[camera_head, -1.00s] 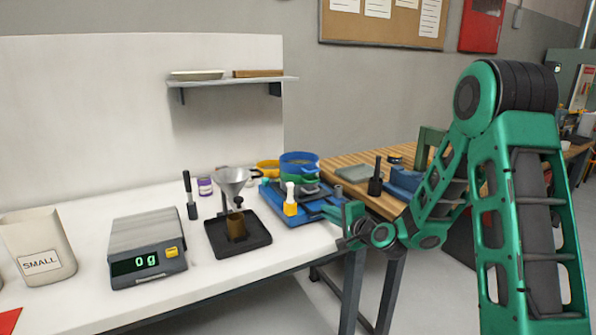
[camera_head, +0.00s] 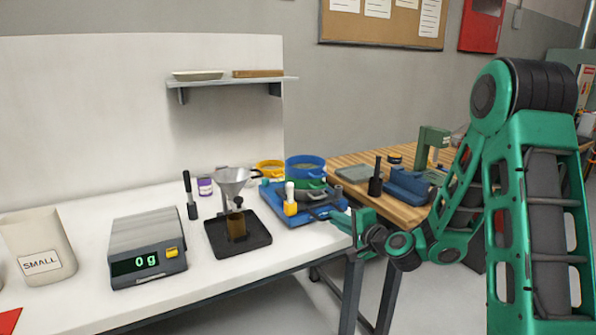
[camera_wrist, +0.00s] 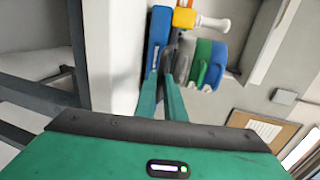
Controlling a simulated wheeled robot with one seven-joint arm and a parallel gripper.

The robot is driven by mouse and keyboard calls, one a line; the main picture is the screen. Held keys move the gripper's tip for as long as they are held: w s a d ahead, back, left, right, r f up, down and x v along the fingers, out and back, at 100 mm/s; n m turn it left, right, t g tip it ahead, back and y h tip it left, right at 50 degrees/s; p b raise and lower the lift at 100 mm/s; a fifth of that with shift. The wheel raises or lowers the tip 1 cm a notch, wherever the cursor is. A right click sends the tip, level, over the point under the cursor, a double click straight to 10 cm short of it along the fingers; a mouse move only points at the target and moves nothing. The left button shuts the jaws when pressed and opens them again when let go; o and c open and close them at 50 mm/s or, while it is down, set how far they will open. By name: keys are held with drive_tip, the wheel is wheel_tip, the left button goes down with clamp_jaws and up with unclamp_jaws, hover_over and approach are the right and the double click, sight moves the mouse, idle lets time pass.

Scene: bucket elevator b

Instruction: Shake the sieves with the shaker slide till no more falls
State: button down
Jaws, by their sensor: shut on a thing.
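The shaker (camera_head: 275,205) is a blue base near the right end of the white table. Its dark grey slide (camera_head: 318,208) carries a stack with a blue sieve (camera_head: 305,166) above a green sieve (camera_head: 310,184). In the wrist view the blue sieve (camera_wrist: 218,65) and green sieve (camera_wrist: 202,60) lie beyond the fingertips, beside the blue base (camera_wrist: 158,35). My gripper (camera_head: 340,217) reaches in from the right at the table edge. In the wrist view my gripper (camera_wrist: 165,78) is shut on the slide's near end, mostly hidden between the fingers. Material falling through the sieves cannot be seen.
A yellow ring-shaped vessel (camera_head: 268,167) stands behind the shaker, and an orange block with a white knob (camera_head: 290,203) at its front. A funnel stand (camera_head: 233,185), scale (camera_head: 147,250) reading 0 g and SMALL bin (camera_head: 38,245) stand left. A wooden bench (camera_head: 345,182) is at right.

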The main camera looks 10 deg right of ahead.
drive_tip(key=shift+r+x, duration=0.15)
drive_tip(key=shift+x, duration=0.9)
drive_tip(key=shift+r+x, duration=0.15)
drive_tip(key=shift+x, duration=0.95)
drive_tip(key=shift+f+v, duration=0.25)
drive_tip(key=shift+v, duration=0.8)
drive_tip(key=shift+f+v, duration=0.2)
drive_tip(key=shift+v, duration=0.9)
drive_tip(key=shift+a, duration=0.1)
drive_tip(key=shift+r+x, duration=0.2)
drive_tip(key=shift+x, duration=0.85)
drive_tip(key=shift+r+x, duration=0.25)
drive_tip(key=shift+x, duration=0.8)
drive_tip(key=shift+f+v, duration=0.25)
drive_tip(key=shift+v, duration=0.85)
drive_tip(key=shift+f+v, duration=0.2)
drive_tip(key=shift+v, duration=0.9)
